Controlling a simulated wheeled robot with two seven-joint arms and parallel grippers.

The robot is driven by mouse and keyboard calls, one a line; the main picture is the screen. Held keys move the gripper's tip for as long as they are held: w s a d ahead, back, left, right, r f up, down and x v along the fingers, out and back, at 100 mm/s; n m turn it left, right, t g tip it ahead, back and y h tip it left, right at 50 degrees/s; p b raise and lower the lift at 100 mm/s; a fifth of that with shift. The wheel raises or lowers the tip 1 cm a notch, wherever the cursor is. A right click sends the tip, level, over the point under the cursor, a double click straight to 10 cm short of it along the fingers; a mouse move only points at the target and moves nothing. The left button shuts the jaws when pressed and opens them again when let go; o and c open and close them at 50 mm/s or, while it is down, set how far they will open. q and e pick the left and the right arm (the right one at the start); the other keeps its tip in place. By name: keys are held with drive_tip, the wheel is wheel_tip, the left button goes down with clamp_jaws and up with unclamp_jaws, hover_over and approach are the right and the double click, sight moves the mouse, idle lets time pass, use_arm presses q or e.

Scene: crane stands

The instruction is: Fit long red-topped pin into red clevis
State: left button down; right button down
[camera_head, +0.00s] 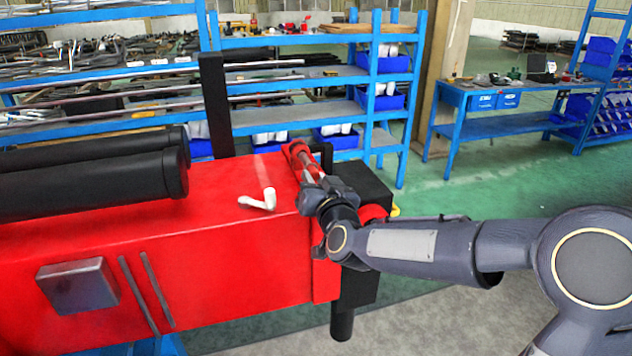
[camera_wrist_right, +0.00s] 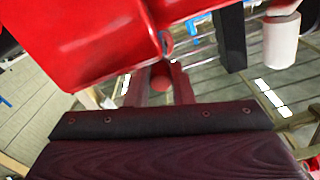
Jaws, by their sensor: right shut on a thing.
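My right gripper (camera_head: 312,172) reaches in from the right over the right end of the red stand body. Its fingers point away from me and are shut on a red-topped pin. In the right wrist view the pin's round red top (camera_wrist_right: 160,79) shows between the two fingers, close to the red body. The pin's shank cannot be made out. A red part that looks like the clevis (camera_head: 296,149) is at the fingertips, partly covered by them. I cannot tell whether the pin is inside it. My left gripper is not in view.
Two black cylinders (camera_head: 95,182) lie farther left. A black upright post (camera_head: 216,105) rises behind. Blue shelving (camera_head: 290,42) stands at the back.

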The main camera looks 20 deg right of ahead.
sight(306, 164)
drive_tip(key=shift+w, duration=2.05)
idle(1.2)
drive_tip(key=shift+w+a, duration=0.1)
drive_tip(key=shift+w, duration=1.6)
idle(0.5)
drive_tip(key=c, duration=1.2)
unclamp_jaws()
drive_tip(key=shift+s+b, duration=0.8)
drive_tip(key=shift+s, duration=1.7)
drive_tip(key=shift+s, duration=0.1)
